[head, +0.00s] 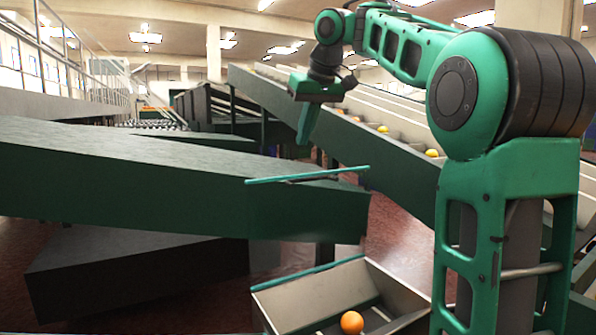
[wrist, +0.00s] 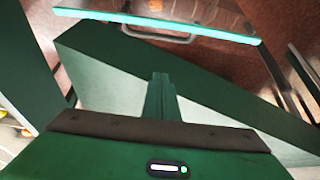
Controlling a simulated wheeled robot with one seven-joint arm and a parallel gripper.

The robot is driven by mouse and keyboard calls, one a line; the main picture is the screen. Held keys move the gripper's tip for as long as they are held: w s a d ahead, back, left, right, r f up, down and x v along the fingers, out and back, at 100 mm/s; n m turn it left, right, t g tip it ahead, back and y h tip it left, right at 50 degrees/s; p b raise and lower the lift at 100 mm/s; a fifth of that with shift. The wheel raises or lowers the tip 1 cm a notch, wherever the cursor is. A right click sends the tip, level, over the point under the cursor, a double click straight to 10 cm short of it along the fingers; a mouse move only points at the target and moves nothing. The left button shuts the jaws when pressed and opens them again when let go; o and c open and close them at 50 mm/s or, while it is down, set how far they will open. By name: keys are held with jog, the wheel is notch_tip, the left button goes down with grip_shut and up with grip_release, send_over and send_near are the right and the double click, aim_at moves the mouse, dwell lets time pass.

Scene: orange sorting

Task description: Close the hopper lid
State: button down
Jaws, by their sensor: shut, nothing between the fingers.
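The hopper (head: 400,290) is a pale open bin at the bottom of the head view, with one orange (head: 352,322) inside. Its lid (head: 307,175) is a clear panel with green edges, standing raised at the hopper's far side, so the hopper is open. A grey bar handle is near the lid's top edge. My gripper (head: 303,140) points down above the lid's top edge in the head view, apart from it. Its green fingers are shut and empty. In the wrist view the fingers (wrist: 161,85) are below the lid's green edge (wrist: 155,25) and its handle (wrist: 160,38), with a gap between.
A large green-sided slab-like structure (head: 180,190) fills the left, partly seen through the lid. A sloping conveyor (head: 390,150) carrying several fruits runs behind my arm. Reddish floor (head: 390,230) shows between them. The air around my gripper looks clear.

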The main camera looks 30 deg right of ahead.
jog(key=x, duration=1)
jog(key=s, duration=0.4)
jog(key=shift+d+f, duration=0.15)
jog(key=shift+f, duration=0.05)
jog(key=shift+s, duration=0.15)
